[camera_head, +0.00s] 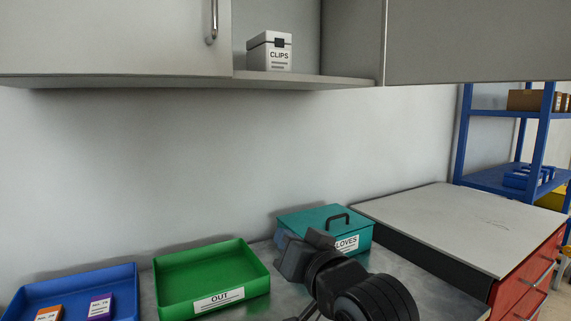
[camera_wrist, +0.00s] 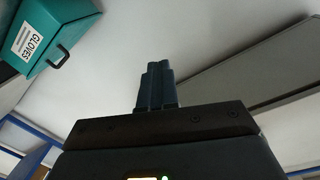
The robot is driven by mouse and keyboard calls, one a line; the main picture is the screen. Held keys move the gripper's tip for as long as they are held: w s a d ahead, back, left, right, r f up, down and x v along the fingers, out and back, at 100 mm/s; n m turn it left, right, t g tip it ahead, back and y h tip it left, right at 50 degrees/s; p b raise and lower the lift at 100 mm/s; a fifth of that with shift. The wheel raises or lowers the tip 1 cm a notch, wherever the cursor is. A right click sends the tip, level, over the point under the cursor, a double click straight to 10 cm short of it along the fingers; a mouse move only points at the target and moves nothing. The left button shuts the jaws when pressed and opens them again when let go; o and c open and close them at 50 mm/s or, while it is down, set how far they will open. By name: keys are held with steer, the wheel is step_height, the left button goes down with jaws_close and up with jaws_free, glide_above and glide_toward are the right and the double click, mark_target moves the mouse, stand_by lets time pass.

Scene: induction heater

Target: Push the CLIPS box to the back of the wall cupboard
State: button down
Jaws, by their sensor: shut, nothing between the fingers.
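The CLIPS box (camera_head: 270,56), white with a dark band and clasp, stands upright on the floor of the wall cupboard (camera_head: 340,82), in its open bay. There is bare shelf to its right. My gripper (camera_head: 282,238) is low over the bench, in front of the teal GLOVES box and well below the cupboard. In the wrist view, its two dark fingers (camera_wrist: 157,84) are together with nothing between them. The CLIPS box cannot be made out in the wrist view.
A cupboard door (camera_head: 110,40) with a metal handle is left of the bay; another grey panel (camera_head: 480,40) is right. The GLOVES box (camera_head: 300,219), green OUT tray (camera_head: 262,278) and blue tray (camera_head: 128,275) stand below. The wall between is clear.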

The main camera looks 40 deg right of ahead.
mark_target(279, 59)
steer(key=w+d+r+m+h, duration=0.1)
steer(key=w+d+r+m, duration=0.25)
steer(key=r, duration=0.55)
steer(key=s+d+r+m+b, duration=0.1)
steer(key=s+r+m, duration=0.15)
steer(key=r, duration=0.55)
steer(key=s+d+r+m+y+b, duration=0.15)
steer(key=r+m, duration=0.25)
steer(key=r, duration=0.4)
steer(key=s+d+r+m+b, duration=0.1)
steer(key=r+m, duration=0.2)
steer(key=r, duration=0.5)
steer(key=shift+t, duration=0.4)
steer(key=p+x, duration=0.1)
steer(key=x, duration=0.5)
steer(key=p+x, duration=0.1)
steer(key=x, duration=0.6)
steer(key=shift+w+d+f+p, duration=0.25)
steer(key=shift+d+p, duration=0.05)
steer(key=shift+p+x, duration=0.35)
steer(key=shift+x, duration=0.9)
steer(key=shift+w+d, duration=0.1)
steer(key=shift+w, duration=0.25)
